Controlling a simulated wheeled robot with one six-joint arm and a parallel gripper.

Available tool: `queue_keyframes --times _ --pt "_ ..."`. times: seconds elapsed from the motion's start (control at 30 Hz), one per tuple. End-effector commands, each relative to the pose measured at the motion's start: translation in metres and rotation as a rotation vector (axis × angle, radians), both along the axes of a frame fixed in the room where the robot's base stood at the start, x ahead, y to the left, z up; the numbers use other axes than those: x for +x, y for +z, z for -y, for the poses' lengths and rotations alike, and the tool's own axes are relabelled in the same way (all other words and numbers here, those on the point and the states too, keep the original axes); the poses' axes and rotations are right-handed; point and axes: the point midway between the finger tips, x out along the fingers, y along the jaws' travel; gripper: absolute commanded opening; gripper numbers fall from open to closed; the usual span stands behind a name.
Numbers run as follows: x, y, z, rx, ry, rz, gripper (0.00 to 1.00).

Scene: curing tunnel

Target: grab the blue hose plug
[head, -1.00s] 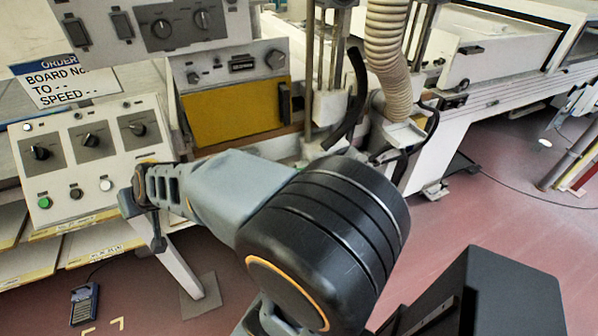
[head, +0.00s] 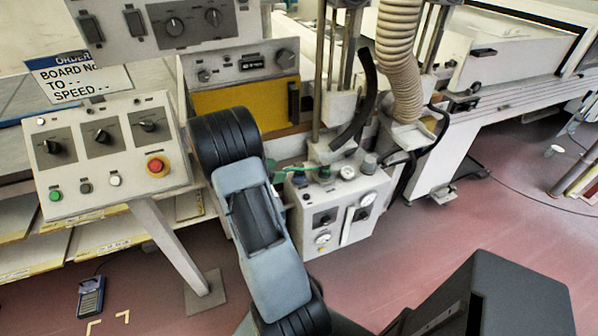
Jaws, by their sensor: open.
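I cannot make out the blue hose plug in the head view. My arm covers the area just left of this box. My gripper is not in view; only my arm links show.
A slanted control panel (head: 105,150) with a red stop button (head: 157,166) stands at the left. A ribbed beige duct (head: 400,60) hangs over the machine. The red floor (head: 440,235) is open at the right.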

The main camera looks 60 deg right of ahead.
Motion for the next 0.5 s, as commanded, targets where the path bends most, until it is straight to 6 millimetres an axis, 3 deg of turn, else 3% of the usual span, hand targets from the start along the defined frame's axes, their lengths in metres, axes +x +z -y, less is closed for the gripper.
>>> queue_keyframes --times 0.2,0.5 --pt "-0.014 -0.014 0.030 0.001 0.002 0.001 0.63" --pt "-0.022 -0.021 0.046 0.001 0.003 0.003 0.63"
